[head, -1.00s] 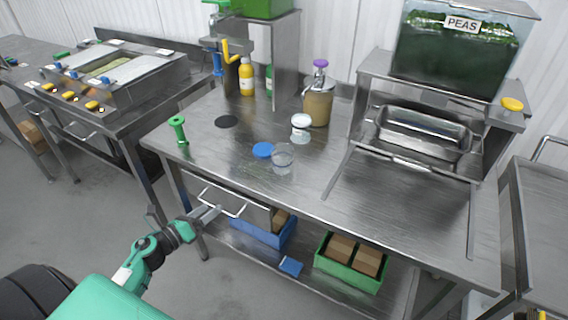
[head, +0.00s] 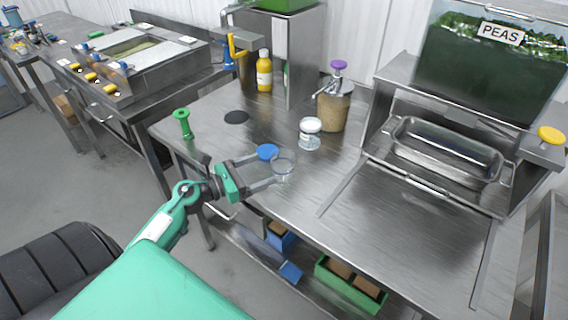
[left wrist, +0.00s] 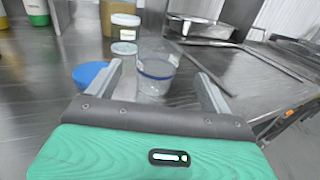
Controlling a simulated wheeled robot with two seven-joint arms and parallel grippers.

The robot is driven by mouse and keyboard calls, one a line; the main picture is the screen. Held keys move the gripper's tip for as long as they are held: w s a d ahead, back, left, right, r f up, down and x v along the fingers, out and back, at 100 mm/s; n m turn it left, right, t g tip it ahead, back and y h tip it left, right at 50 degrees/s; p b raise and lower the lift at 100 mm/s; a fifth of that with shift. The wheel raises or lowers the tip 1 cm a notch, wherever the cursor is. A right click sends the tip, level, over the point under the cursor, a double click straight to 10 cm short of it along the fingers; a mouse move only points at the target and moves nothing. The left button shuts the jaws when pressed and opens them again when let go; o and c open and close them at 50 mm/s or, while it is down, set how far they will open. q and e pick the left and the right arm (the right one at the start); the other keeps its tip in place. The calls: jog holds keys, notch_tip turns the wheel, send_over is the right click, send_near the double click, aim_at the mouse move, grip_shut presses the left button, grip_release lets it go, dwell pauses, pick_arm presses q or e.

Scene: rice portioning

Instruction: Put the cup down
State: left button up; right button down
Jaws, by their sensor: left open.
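A clear cup (head: 284,170) stands upright on the steel table near its front edge. It also shows in the left wrist view (left wrist: 156,76), with a blue band around it. My left gripper (head: 268,170) is open, its fingers pointing right at the cup. In the left wrist view (left wrist: 160,82) the cup appears between the two fingers, around or just beyond their tips; I cannot tell whether they touch it. A blue lid (head: 267,151) lies on the table beside the far finger. My right gripper is not in view.
A white-lidded jar (head: 310,134) and a purple-topped pump dispenser (head: 334,104) stand behind the cup. A green-handled tool (head: 183,124) stands at the table's left. A steel tray (head: 448,152) sits below the peas hopper (head: 497,65). The front right tabletop is clear.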

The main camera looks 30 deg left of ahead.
aim_at(273, 164)
pick_arm(q)
jog(key=x, duration=0.3)
jog(key=shift+r+p, duration=0.1)
jog(key=shift+p, duration=0.25)
jog(key=shift+x, duration=0.8)
jog(key=shift+w+d+p, duration=0.15)
jog(key=shift+w+p, duration=0.2)
jog(key=shift+p, duration=0.15)
jog(key=p+x, duration=0.1)
jog(key=x, duration=0.2)
jog(key=shift+w+p, duration=0.25)
jog(key=shift+p, duration=0.05)
jog(key=shift+w+d+f, duration=0.2)
jog(key=shift+w+f, duration=0.1)
jog(key=shift+w, duration=0.05)
jog(key=c, duration=0.9)
jog(key=shift+c, duration=1.2)
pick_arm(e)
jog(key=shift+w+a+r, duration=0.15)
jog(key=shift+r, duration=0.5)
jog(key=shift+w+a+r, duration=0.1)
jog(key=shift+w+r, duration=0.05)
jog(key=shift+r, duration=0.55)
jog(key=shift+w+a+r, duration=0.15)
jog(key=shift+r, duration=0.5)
